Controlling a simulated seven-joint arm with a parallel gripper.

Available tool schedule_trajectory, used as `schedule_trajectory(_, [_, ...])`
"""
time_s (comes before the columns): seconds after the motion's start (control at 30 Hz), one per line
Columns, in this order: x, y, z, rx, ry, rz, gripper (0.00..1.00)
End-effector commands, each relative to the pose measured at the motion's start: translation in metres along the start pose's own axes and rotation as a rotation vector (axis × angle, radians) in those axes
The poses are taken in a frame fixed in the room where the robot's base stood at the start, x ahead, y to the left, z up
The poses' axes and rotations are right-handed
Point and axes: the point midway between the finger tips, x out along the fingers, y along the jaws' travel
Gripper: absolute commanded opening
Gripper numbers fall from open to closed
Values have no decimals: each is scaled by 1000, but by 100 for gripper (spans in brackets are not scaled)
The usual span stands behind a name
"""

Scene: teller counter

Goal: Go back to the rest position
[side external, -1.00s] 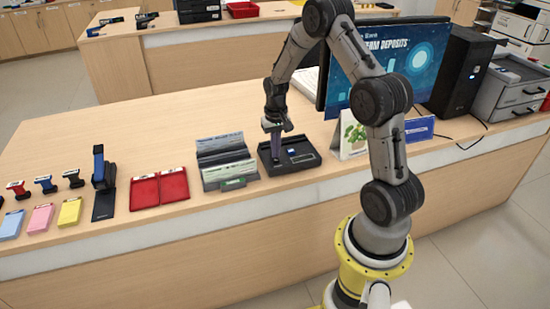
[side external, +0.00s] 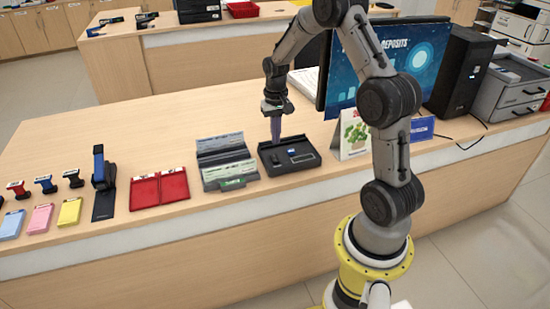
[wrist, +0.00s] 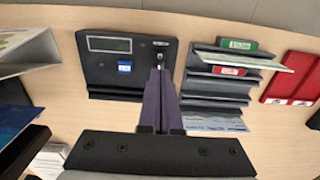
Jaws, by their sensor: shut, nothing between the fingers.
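My gripper (side external: 276,138) has its purple fingers closed together and pointing down. It is empty and hangs a little above the left part of a black desk device (side external: 302,171) on the counter. The wrist view shows my gripper (wrist: 160,72) with the fingers together, and the black device (wrist: 92,72) beyond them. The device has a grey display panel (wrist: 110,44) and a small blue piece (wrist: 124,67). A small silvery piece (wrist: 161,55) sits near the fingertips. The fingers hide part of the device.
A stepped slip holder (side external: 228,165) and red trays (side external: 159,188) stand left of the device. A plant-picture sign (side external: 353,136), monitor (side external: 400,60) and black computer tower (side external: 460,75) stand to the right. Stamps and coloured pads (side external: 69,212) are far left.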

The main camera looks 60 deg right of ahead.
Motion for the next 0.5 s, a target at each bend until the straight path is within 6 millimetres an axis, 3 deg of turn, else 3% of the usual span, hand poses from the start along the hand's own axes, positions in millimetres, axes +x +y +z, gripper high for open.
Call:
schedule_trajectory(0.17, [0,-4,0,-10,2,0,0])
schedule_trajectory(0.23, [-12,-15,-1,-33,28,-6,0])
schedule_trajectory(0.37, [-64,-47,4,-108,135,-34,0])
schedule_trajectory(0.5, [-131,-81,42,-218,251,-77,0])
